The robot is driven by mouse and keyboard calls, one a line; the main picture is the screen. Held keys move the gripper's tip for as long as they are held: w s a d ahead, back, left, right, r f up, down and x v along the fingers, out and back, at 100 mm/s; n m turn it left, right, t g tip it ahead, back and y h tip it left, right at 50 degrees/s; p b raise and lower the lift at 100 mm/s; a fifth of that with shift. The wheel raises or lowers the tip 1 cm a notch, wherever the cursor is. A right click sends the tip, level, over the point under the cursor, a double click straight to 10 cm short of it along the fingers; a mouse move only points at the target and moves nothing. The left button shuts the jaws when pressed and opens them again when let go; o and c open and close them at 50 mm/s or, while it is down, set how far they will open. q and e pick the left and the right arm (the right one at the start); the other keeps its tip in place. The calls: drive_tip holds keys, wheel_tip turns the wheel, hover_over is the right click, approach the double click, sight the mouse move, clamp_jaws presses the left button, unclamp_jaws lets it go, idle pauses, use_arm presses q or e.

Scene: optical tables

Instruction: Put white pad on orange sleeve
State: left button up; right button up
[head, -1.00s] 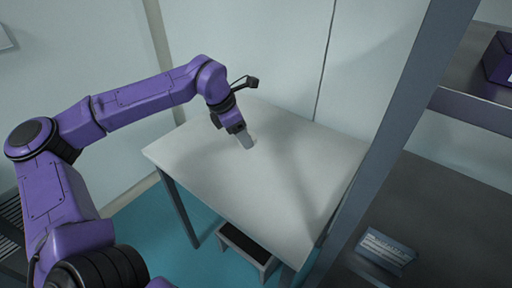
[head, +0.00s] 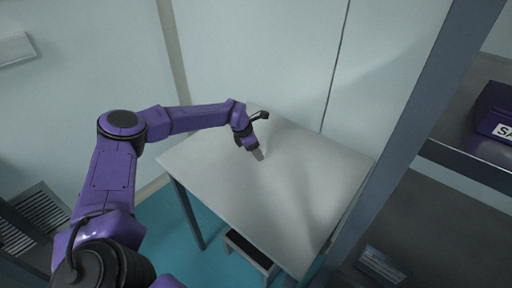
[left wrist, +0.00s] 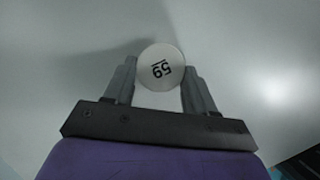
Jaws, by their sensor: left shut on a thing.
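A round white pad (left wrist: 158,56) with a black underlined number, which looks like 59, sits between the fingers of my left gripper (left wrist: 160,72) in the left wrist view. The gripper is shut on it, a finger at each side. In the head view my left gripper (head: 258,155) points down over the back part of the pale table, and the pad is too small to make out there. I cannot tell whether the pad touches the table top. No orange sleeve shows in either view. My right gripper is not in view.
The pale table (head: 225,190) has a bare top. A dark step stool (head: 250,250) stands below its front edge. A grey upright post (head: 400,130) rises at the right. Beyond it are a shelf with a purple box (head: 495,112) and a dark surface with a labelled item (head: 382,265).

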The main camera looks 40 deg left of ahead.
use_arm(q)
drive_tip(key=o, duration=0.6)
drive_tip(key=shift+f, duration=0.15)
drive_tip(key=o, duration=0.4)
drive_tip(key=shift+o, duration=0.2)
